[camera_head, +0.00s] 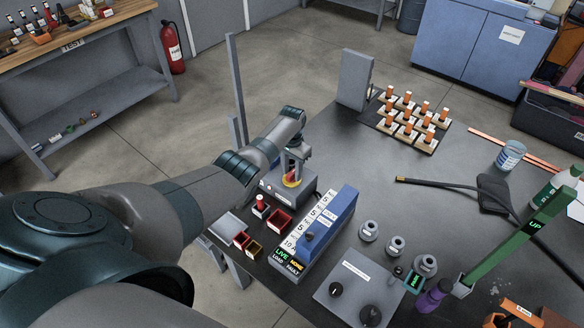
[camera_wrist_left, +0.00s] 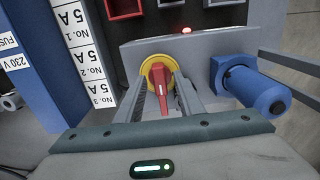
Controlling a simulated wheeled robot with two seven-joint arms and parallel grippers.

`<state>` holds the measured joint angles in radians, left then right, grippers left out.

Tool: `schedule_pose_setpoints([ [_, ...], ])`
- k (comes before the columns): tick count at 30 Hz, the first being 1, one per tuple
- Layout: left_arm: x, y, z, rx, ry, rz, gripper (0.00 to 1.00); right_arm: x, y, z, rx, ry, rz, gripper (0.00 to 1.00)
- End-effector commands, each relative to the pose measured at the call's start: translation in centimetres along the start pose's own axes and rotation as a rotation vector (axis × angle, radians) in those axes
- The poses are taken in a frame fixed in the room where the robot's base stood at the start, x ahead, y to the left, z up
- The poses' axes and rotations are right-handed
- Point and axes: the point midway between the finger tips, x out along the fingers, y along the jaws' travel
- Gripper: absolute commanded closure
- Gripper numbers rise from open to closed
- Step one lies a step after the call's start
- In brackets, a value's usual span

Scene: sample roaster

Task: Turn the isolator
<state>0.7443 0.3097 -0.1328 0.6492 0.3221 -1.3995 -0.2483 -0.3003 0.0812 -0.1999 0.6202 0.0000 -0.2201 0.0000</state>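The isolator is a grey box (camera_head: 272,188) on the black table with a red handle on a yellow disc (camera_head: 291,181). In the left wrist view, the red handle (camera_wrist_left: 162,92) stands roughly upright in front of the yellow disc (camera_wrist_left: 149,66). My left gripper (camera_wrist_left: 166,88) points at it, one finger on each side of the handle. The fingers look apart, with gaps beside the handle; contact at the tips is hard to judge. In the head view my left gripper (camera_head: 292,163) is right at the isolator. My right gripper is not in view.
A blue fuse unit (camera_head: 334,222) with a white label strip stands close beside the isolator. Red bins (camera_head: 279,221) sit in front. A blue cylindrical fitting (camera_wrist_left: 255,90) is on the isolator's side. A rack of orange-topped parts (camera_head: 408,118) stands farther back.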

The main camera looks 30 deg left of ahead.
Motion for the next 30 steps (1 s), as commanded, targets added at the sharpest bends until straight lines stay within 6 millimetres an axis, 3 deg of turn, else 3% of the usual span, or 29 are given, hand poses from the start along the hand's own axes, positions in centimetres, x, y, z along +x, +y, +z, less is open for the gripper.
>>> schedule_pose_setpoints([
  [7, -0.8, 0.0, 0.0, -0.001, 0.0, 0.0, 0.66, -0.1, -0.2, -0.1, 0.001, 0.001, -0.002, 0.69],
  [14, -3.0, 0.0, 0.0, 0.001, 0.002, -0.001, 0.66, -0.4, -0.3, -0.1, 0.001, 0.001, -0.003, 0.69],
  [30, -12.7, -0.1, -0.1, 0.001, 0.005, -0.001, 0.66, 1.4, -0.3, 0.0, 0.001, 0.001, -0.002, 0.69],
])
